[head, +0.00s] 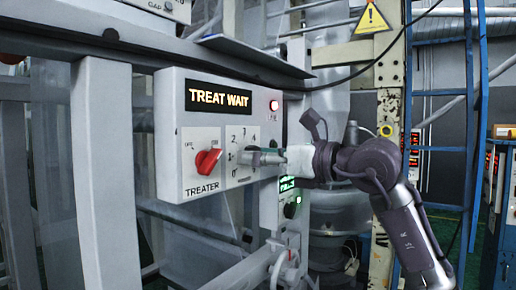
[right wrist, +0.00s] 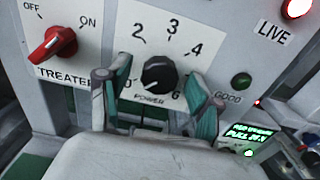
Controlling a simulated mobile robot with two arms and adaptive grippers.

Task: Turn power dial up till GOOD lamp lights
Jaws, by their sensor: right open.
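The black power dial (right wrist: 160,73) sits on the white panel, with its pale mark pointing to the lower left, near 0. The GOOD lamp (right wrist: 241,80) is right of it, dark green and unlit. My right gripper (right wrist: 158,97) is open, its green-padded fingers either side of the dial with gaps showing; I cannot tell whether they touch it. In the head view, the right gripper (head: 252,157) reaches the panel from the right and hides the dial. My left gripper is not in view.
The LIVE lamp (right wrist: 298,7) glows red. The sign (head: 219,98) reads TREAT WAIT. A green display (right wrist: 252,139) is lower right. A yellow-and-white post (head: 390,110) stands behind my right arm.

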